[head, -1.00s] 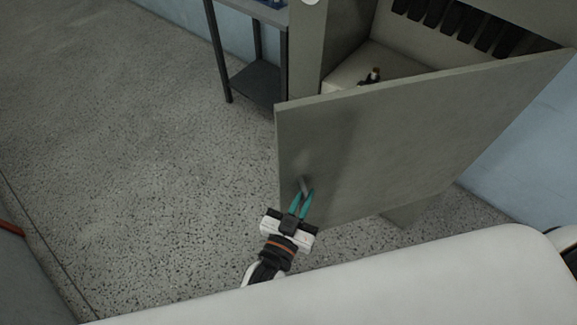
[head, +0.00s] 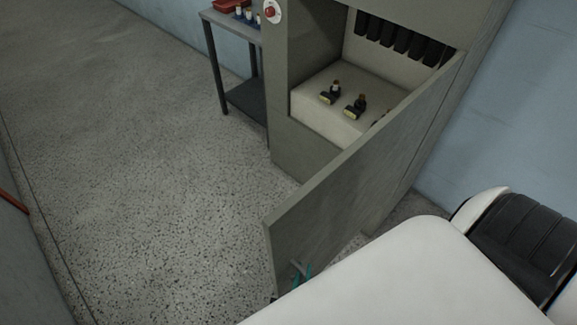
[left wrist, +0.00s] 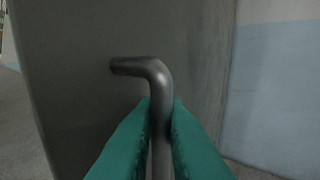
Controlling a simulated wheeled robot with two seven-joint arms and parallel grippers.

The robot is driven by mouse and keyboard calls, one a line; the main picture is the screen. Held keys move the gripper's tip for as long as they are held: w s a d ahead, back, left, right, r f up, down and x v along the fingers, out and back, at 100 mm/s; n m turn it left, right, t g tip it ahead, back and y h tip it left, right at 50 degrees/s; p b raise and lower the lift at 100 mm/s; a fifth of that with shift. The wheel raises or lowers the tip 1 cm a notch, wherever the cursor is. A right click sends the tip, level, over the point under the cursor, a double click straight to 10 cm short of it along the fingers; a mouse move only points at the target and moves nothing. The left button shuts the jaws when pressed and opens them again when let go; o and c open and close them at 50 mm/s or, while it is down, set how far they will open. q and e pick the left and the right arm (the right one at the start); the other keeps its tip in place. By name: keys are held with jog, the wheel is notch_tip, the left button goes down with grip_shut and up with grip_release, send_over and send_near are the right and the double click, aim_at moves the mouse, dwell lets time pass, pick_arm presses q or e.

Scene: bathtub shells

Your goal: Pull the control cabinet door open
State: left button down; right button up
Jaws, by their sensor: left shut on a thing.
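The grey control cabinet (head: 292,150) stands at the upper right of the head view, its inside showing. Its door (head: 345,180) is swung well out from the body toward me. In the left wrist view the bent metal door handle (left wrist: 157,75) stands out from the door panel (left wrist: 80,80). My left gripper (left wrist: 160,125) has its teal fingers on both sides of the handle's straight part, shut on it. In the head view the left gripper (head: 301,277) is mostly hidden by my own white body. My right gripper is not in view.
Inside the cabinet are a pale shelf (head: 312,112) with several small dark-based parts and a row of black items (head: 400,40). A dark side table (head: 232,60) stands left of the cabinet. The floor at left is clear.

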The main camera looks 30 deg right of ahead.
pick_arm(q)
jog(key=shift+s+d, duration=0.3)
jog(key=shift+s, duration=0.35)
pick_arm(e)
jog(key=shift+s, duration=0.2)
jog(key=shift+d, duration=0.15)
pick_arm(q)
jog(key=c, duration=1.8)
grip_release()
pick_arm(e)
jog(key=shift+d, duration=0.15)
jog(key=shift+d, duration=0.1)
